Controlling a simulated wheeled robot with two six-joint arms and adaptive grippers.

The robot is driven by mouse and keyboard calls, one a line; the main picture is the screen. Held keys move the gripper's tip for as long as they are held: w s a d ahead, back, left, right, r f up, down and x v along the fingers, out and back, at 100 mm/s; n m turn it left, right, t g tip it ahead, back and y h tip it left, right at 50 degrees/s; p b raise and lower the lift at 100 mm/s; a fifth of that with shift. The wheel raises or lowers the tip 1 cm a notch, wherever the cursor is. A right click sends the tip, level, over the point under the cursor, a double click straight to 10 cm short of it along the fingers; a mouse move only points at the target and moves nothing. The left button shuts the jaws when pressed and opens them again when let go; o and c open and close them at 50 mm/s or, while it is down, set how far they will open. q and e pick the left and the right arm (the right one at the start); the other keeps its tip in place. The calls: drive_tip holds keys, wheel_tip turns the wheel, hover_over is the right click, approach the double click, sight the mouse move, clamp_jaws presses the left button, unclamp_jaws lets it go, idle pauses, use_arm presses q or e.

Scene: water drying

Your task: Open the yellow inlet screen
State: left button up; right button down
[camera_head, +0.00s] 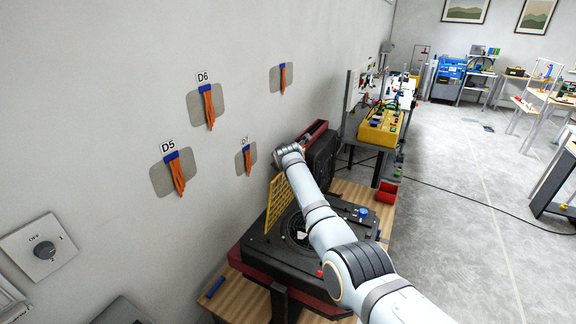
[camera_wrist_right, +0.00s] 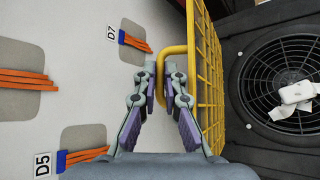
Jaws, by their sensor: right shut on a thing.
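The yellow inlet screen (camera_head: 281,203) is a mesh panel standing up, slightly tilted, on the wall side of the black machine (camera_head: 262,246). In the right wrist view its yellow mesh (camera_wrist_right: 211,75) runs down beside my fingers. My right gripper (camera_wrist_right: 161,78) is shut on the screen's yellow handle (camera_wrist_right: 176,49), a bent bar. In the head view my right arm hides that gripper. A round black fan grille (camera_wrist_right: 281,78) shows beside the screen, with a white object (camera_wrist_right: 293,93) lying on it. My left gripper is in neither view.
The machine rests on a wooden table (camera_head: 345,190). Orange strips with blue tops (camera_head: 208,105) hang on the wall, labelled D5 and D6 among others. A red bin (camera_head: 386,193) and a yellow box (camera_head: 380,127) lie beyond. The floor at right is open, crossed by a black cable.

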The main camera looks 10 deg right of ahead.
drive_tip(key=shift+w+a+r, duration=0.15)
drive_tip(key=shift+w+a, duration=0.05)
drive_tip(key=shift+a, duration=0.05)
drive_tip(key=c, duration=1.7)
unclamp_jaws()
drive_tip(key=shift+s, duration=0.1)
drive_tip(key=v, duration=0.7)
drive_tip(key=shift+s, duration=0.15)
